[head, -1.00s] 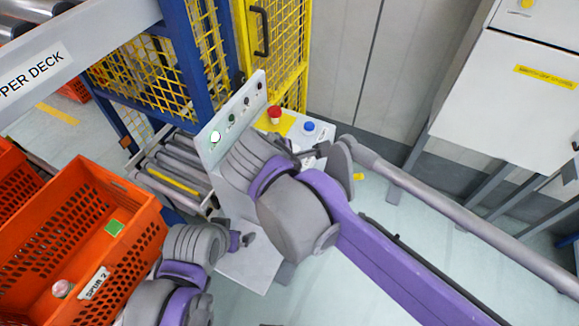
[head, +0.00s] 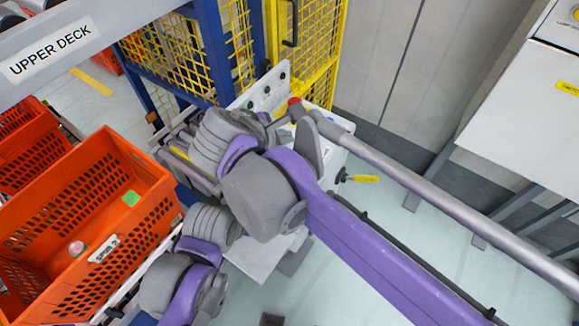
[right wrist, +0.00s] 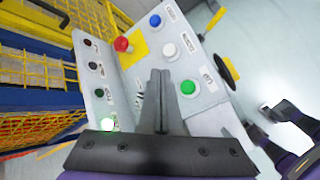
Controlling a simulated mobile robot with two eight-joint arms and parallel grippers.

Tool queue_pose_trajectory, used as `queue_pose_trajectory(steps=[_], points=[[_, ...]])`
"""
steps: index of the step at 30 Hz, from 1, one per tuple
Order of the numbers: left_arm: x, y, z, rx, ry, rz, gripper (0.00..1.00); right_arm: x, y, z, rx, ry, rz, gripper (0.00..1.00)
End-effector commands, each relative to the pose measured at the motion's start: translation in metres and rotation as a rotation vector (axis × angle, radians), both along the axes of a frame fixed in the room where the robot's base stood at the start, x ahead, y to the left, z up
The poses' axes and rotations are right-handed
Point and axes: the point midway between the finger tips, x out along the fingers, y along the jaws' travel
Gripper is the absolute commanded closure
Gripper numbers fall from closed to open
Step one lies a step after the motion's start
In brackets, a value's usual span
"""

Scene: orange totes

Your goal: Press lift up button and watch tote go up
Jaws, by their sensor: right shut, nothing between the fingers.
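A control box (right wrist: 205,65) carries a red mushroom button (right wrist: 121,44) on a yellow plate, a blue button (right wrist: 155,20), a white button (right wrist: 169,49) and a green button (right wrist: 188,87). Their labels are too blurred to read, so I cannot tell which is lift up. My right gripper (right wrist: 160,75) is shut and empty; its tips appear between the white and green buttons, contact unclear. In the head view my right arm covers most of the box. An orange tote (head: 150,185) sits at the left. My left gripper (right wrist: 272,120) shows partly in the right wrist view, its jaw state unclear.
A lamp panel (right wrist: 98,75) beside the box has one bright lamp (right wrist: 107,124); the others look dark. Yellow mesh fencing (head: 320,45) stands behind it. An "UPPER DECK" beam (head: 120,25) crosses the upper left. A yellow-tagged handle (head: 360,179) juts from the box's right side.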

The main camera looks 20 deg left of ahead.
Motion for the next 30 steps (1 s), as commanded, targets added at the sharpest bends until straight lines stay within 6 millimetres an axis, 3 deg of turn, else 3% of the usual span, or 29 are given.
queue_pose_trajectory(steps=[12, 18, 30], points=[[-0.018, 0.0, -0.051, 0.0, 0.034, 0.0, 0.0, -0.001, 0.0, -0.057, 0.001, 0.003, 0.0, 1.0], [-0.022, 0.0, -0.065, 0.0, 0.041, 0.0, 0.0, -0.001, 0.0, -0.078, 0.001, 0.002, -0.001, 1.0], [-0.022, 0.0, -0.067, 0.0, 0.042, 0.0, 0.0, 0.0, 0.0, -0.083, 0.001, 0.0, -0.001, 1.0]])
